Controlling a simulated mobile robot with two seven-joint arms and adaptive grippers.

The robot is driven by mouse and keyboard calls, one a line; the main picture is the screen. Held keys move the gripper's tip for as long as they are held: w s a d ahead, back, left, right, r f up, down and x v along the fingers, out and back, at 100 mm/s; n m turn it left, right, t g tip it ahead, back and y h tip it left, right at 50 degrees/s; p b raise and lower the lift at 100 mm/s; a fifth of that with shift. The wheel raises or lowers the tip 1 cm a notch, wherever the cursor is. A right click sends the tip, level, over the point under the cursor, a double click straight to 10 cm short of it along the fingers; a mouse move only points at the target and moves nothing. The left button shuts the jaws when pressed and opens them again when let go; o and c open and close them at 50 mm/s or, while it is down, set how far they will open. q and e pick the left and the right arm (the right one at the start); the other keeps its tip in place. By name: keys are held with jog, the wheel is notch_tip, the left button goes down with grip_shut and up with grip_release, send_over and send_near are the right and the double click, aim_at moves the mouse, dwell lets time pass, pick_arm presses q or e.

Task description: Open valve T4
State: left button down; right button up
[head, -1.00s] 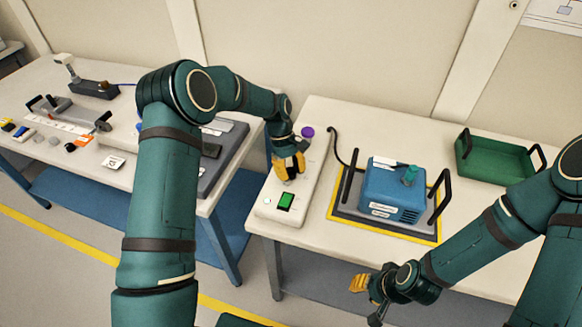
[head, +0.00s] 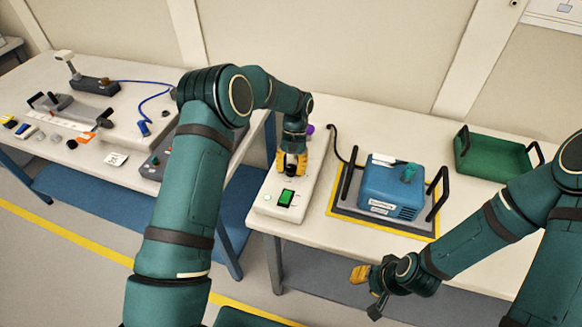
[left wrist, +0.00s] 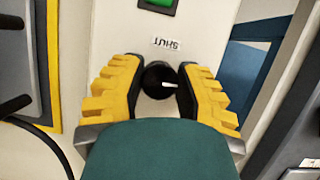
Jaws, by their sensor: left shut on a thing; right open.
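My left gripper (head: 291,168) is over the long off-white panel at the left of the right-hand table. In the left wrist view its yellow fingers (left wrist: 158,85) are closed on both sides of a round black knob (left wrist: 157,80). The knob's white pointer mark points right in that view, not at the printed SHUT label (left wrist: 166,44) beside the knob. I cannot read a T4 label on it. My right gripper (head: 372,287) is open and empty in front of the right-hand table, away from the panel.
A blue box (head: 392,190) stands to the right, with a green tray (head: 494,160) beyond. The left table (head: 50,82) holds several small items.

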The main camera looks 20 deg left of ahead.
pick_arm(q)
jog(key=shift+s+f+m, duration=0.1)
jog(key=shift+m, duration=0.4)
jog(key=c, duration=0.6)
grip_release()
jog(key=v, duration=1.2)
jog(key=shift+d, duration=0.2)
